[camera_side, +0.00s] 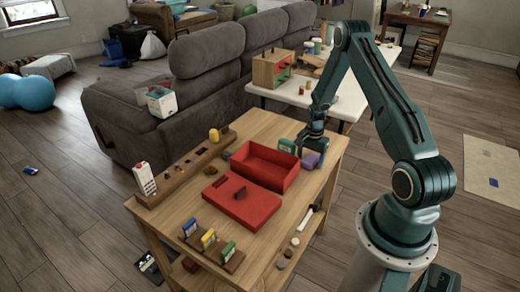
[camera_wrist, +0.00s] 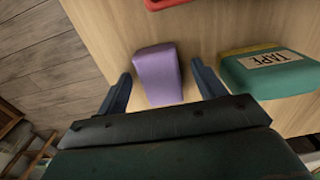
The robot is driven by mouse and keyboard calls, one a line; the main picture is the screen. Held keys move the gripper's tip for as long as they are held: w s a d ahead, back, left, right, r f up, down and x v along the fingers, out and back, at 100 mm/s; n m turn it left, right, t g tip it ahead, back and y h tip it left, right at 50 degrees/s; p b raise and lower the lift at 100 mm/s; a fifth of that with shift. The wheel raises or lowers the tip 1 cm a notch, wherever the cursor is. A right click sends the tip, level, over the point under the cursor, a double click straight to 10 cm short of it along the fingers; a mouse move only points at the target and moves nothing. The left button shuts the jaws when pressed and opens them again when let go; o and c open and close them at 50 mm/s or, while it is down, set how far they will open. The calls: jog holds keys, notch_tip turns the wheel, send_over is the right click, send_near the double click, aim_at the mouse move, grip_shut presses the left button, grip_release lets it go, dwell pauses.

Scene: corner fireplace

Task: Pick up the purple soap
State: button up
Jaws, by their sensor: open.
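The purple soap (camera_wrist: 159,74) lies on the wooden table in the wrist view, a rounded block between my two open fingers. In the side view the soap (camera_side: 310,160) sits near the table's far right corner, to the right of the red box and partly behind my gripper. My gripper (camera_side: 304,150) is low over the table there. In the wrist view my gripper (camera_wrist: 160,88) has one finger on each side of the soap, with a gap to each. Whether the fingertips reach down to the table is hard to tell.
A green block marked TAPE (camera_wrist: 268,70) lies just right of my right finger in the wrist view. The open red box (camera_side: 265,166) stands left of my gripper, with its red lid (camera_side: 242,202) in front.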

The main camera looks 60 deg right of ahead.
aim_at(310, 159)
jog(key=c, duration=1.1)
jog(key=shift+r, duration=0.1)
notch_tip(310, 159, up, 20)
dwell(0.6)
